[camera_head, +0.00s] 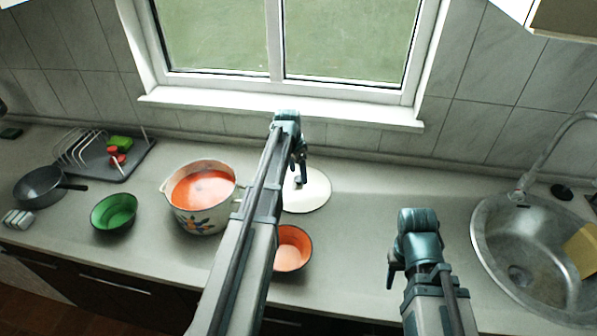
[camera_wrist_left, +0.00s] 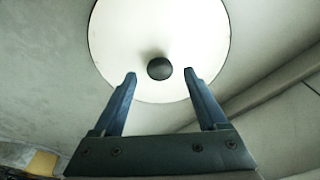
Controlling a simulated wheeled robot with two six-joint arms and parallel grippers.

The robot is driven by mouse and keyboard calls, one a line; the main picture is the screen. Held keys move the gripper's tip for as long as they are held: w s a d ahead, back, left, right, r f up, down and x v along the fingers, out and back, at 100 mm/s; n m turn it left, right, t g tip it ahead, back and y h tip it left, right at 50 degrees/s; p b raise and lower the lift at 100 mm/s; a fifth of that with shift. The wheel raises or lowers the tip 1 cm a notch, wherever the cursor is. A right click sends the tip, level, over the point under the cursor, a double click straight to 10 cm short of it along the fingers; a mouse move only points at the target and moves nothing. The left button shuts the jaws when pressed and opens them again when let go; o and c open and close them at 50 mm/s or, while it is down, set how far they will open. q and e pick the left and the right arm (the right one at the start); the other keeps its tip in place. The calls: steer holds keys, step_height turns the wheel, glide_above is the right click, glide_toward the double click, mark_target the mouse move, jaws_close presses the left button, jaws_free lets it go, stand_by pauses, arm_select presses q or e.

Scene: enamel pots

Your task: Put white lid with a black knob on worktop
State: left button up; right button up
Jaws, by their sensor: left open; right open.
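The white lid (camera_head: 312,192) with a black knob lies on the worktop (camera_head: 370,200), right of the pot, partly hidden behind my left arm in the head view. In the left wrist view the lid (camera_wrist_left: 125,40) shows as a white disc with its black knob (camera_wrist_left: 160,68) near the centre. My left gripper (camera_head: 299,176) is over the lid. In the wrist view its two fingers (camera_wrist_left: 160,78) are apart, one to each side of the knob, with nothing held. My right gripper (camera_head: 392,272) is over the worktop at the front right, apart from the lid.
A floral enamel pot (camera_head: 203,218) with orange-red contents stands left of the lid. An orange bowl (camera_head: 293,250) is in front of it. A green bowl (camera_head: 114,213), dark pan (camera_head: 38,187) and dish rack (camera_head: 85,150) are at left. A sink (camera_head: 535,285) is at right. Worktop right of the lid is clear.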

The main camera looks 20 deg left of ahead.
mark_target(295, 187)
arm_select(q)
step_height(295, 187, up, 10)
steer(key=s+p, duration=0.1)
steer(key=p, duration=0.8)
steer(key=shift+s+a, duration=0.15)
steer(key=shift+a, duration=0.25)
steer(key=shift+f, duration=0.15)
steer(key=s+d+n+g+y, duration=0.2)
steer(key=s+d, duration=2.1)
steer(key=d, duration=0.5)
steer(key=shift+s, duration=0.35)
steer(key=shift+f, duration=0.1)
